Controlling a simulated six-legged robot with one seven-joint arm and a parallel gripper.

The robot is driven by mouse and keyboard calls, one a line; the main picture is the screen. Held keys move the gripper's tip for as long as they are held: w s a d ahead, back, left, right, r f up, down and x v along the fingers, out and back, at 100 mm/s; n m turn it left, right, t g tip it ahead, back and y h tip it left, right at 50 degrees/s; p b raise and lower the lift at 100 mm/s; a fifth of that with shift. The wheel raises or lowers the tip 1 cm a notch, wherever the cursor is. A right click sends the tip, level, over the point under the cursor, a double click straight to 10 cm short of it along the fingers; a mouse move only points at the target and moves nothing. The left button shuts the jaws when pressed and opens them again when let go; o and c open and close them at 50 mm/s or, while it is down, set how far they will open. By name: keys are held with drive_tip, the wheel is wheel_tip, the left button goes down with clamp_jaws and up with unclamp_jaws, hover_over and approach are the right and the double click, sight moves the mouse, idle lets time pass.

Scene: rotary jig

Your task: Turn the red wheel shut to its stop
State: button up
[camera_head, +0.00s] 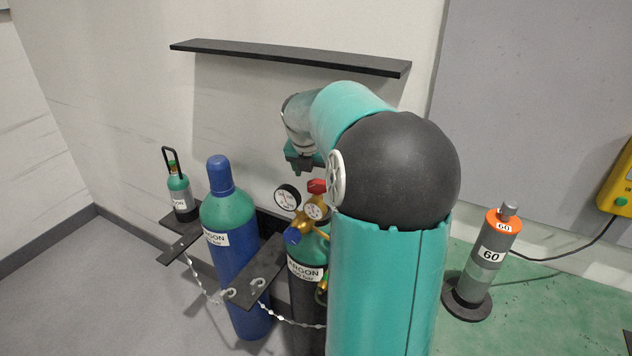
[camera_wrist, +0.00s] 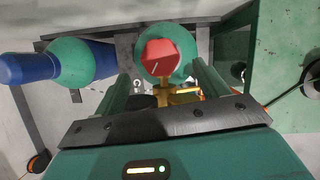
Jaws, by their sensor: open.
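The red wheel (camera_head: 317,186) sits on top of the brass valve and regulator (camera_head: 304,224) of a green-shouldered cylinder (camera_head: 308,252) labelled ARGON. My gripper (camera_head: 303,168) is above and slightly left of the wheel in the head view, pointing down. In the wrist view my gripper (camera_wrist: 162,76) is open, and the many-sided red wheel (camera_wrist: 160,57) shows between its two green fingers, with a white line on its top. The fingers appear apart from it. The cylinder's lower part is partly hidden by my arm.
Two gauges (camera_head: 288,197) stand beside the wheel. A blue capped cylinder (camera_head: 234,262) stands left, with black brackets (camera_head: 255,273) and a chain (camera_head: 290,320). A small bottle (camera_head: 180,196) is farther left. A black shelf (camera_head: 290,56) hangs above. A grey cylinder marked 60 (camera_head: 488,255) stands right.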

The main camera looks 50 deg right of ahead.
sight(316, 185)
drive_tip(key=x, duration=0.4)
drive_tip(key=shift+d+f, duration=0.1)
drive_tip(key=shift+f, duration=0.15)
drive_tip(key=c, duration=1)
drive_tip(key=shift+o, duration=0.2)
